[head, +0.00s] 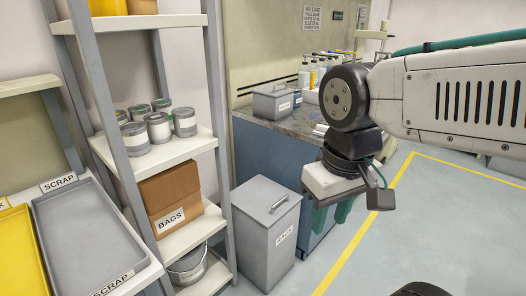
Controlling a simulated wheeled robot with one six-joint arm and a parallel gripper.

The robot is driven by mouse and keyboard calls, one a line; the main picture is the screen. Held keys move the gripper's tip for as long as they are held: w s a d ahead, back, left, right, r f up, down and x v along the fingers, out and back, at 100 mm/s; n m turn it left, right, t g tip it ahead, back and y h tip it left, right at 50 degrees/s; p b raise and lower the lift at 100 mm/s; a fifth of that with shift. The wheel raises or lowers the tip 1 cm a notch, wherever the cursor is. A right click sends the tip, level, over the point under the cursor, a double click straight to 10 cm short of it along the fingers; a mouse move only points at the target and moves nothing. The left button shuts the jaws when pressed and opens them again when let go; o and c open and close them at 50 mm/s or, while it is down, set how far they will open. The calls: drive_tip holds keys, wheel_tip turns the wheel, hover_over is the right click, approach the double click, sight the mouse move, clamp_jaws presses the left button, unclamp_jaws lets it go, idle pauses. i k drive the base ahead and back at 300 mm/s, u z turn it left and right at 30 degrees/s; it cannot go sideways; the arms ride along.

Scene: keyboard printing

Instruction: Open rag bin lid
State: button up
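The rag bin (262,245) is a tall grey box on the floor between the shelf unit and the blue counter, with a white label on its front that seems to read RAGS. Its grey lid (262,198) lies flat and shut on top, with a bar handle (279,204) near the right side. My gripper (332,216) hangs to the right of the bin in the picture, pointing down, apart from the lid and handle. Its two teal fingers are partly hidden under the pale gripper body. They look spread with a gap between them and nothing held.
The shelf unit (216,115) stands close at the bin's left, with cans and a BAGS box (170,205). The blue counter (262,150) stands behind the bin, with a lidded grey box (272,101) and bottles on it. Open floor (420,235) lies to the right, beyond a yellow line.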

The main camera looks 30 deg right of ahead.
sight(265, 201)
drive_tip(key=z, duration=0.25)
drive_tip(key=i, duration=1.55)
drive_tip(key=u, duration=0.3)
